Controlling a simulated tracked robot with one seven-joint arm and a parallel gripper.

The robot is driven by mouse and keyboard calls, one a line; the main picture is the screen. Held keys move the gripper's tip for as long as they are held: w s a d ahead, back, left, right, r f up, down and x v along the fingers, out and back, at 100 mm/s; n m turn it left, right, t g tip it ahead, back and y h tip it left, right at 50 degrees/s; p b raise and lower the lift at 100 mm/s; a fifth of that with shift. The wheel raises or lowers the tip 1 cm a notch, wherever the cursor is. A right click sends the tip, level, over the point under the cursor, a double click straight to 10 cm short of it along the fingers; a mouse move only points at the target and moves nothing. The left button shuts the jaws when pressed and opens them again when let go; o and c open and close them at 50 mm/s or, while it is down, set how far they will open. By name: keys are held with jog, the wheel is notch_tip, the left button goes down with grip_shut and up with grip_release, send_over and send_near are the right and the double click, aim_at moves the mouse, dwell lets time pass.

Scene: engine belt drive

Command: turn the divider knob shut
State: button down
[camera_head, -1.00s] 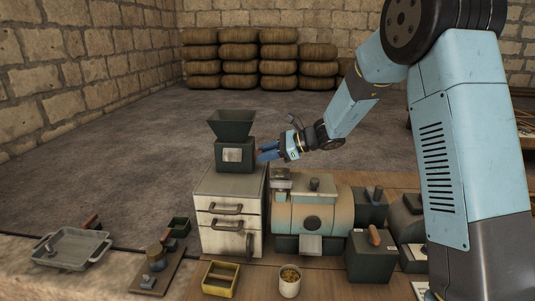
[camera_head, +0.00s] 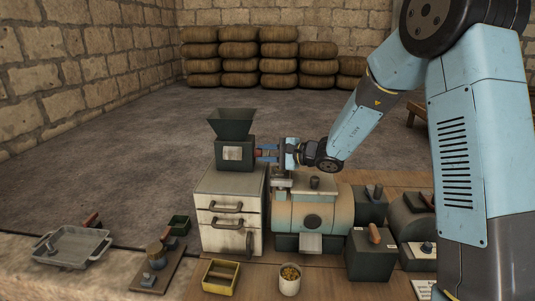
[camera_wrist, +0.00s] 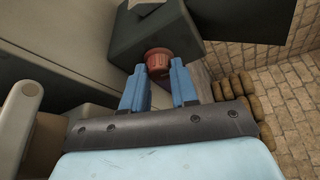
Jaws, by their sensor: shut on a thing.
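The divider (camera_head: 235,151) is a dark green box with a hopper (camera_head: 232,123) on top and a pale plate on its front. It stands on the grey drawer cabinet (camera_head: 229,180). A reddish knob (camera_wrist: 158,61) sticks out of the divider's side in the wrist view. My gripper (camera_wrist: 158,72) has its two blue fingers on either side of this knob and is shut on it. In the head view my gripper (camera_head: 267,153) reaches in level from the right, its fingertips against the divider's right side. The fingertips partly hide the knob there.
A tan cylindrical machine (camera_head: 312,211) stands just right of the cabinet, below my gripper. A yellow tray (camera_head: 221,287), a cup of small yellowish pieces (camera_head: 290,279), a grey pan (camera_head: 72,247) and dark boxes (camera_head: 371,255) lie around. Stacked sacks (camera_head: 240,62) are far back.

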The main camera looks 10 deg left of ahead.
jog(key=shift+s+f+n, duration=0.1)
jog(key=shift+f+n, duration=0.05)
jog(key=shift+n, duration=0.35)
dwell(0.3)
jog(key=c, duration=0.9)
grip_release()
jog(key=shift+t, duration=0.3)
jog(key=shift+o, duration=0.2)
jog(key=v, duration=1.3)
jog(key=shift+d+f, duration=0.2)
jog(key=shift+d, duration=0.2)
jog(key=shift+s, duration=0.1)
